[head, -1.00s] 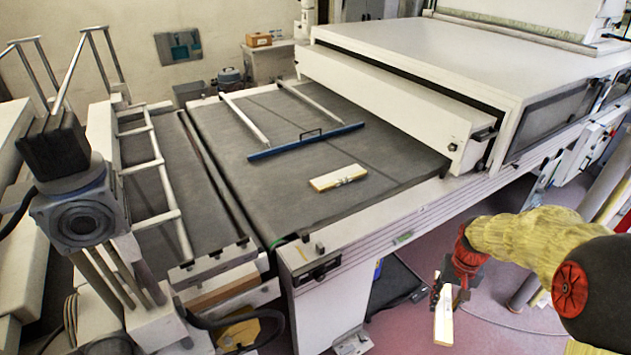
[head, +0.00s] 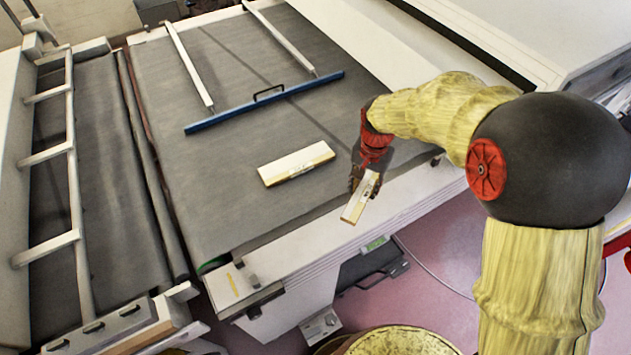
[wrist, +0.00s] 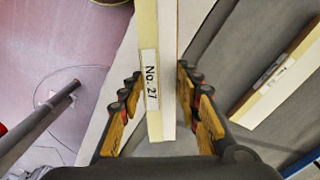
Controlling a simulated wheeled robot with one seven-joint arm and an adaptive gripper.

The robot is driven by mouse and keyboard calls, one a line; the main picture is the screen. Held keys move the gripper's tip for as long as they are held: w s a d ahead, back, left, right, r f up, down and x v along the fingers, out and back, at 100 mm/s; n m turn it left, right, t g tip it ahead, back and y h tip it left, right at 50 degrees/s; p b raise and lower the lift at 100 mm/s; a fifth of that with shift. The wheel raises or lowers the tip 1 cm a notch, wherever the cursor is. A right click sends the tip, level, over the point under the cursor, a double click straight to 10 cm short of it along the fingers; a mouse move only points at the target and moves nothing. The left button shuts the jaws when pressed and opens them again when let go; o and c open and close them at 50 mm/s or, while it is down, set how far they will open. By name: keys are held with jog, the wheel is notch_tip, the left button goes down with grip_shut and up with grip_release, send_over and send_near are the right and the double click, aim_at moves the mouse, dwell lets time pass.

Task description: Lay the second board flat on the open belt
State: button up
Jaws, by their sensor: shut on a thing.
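My gripper (head: 364,178) is shut on a pale board (head: 358,201) and holds it over the near side rail of the belt. In the wrist view the held board (wrist: 160,60) runs lengthwise between the fingers and bears a label reading "No. 27". Another pale board (head: 296,163) lies flat on the grey belt (head: 235,125), left of my gripper. It also shows at the right of the wrist view (wrist: 280,78). Whether the held board touches the rail cannot be told.
A blue bar (head: 265,102) with a handle lies across the belt behind the lying board. The white side rail (head: 300,245) edges the belt. A white tunnel housing (head: 560,40) stands at the upper right. Bare belt lies around the lying board.

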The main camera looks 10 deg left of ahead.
jog(key=s+a+r+m+p, duration=0.1)
jog(key=s+a+r+m, duration=0.2)
jog(key=s+a, duration=0.3)
jog(key=s+a+r+m+p, duration=0.1)
jog(key=s+a+r+m, duration=0.2)
jog(key=a, duration=0.5)
jog(key=b, duration=0.2)
send_over(315, 189)
jog(key=f, duration=0.9)
jog(key=shift+s+f, duration=0.3)
jog(key=shift+s, duration=0.05)
jog(key=shift+w+f, duration=0.25)
jog(key=shift+f, duration=1.5)
jog(key=shift+f, duration=0.1)
jog(key=o, duration=1.2)
jog(key=shift+c, duration=0.2)
jog(key=shift+f, duration=0.1)
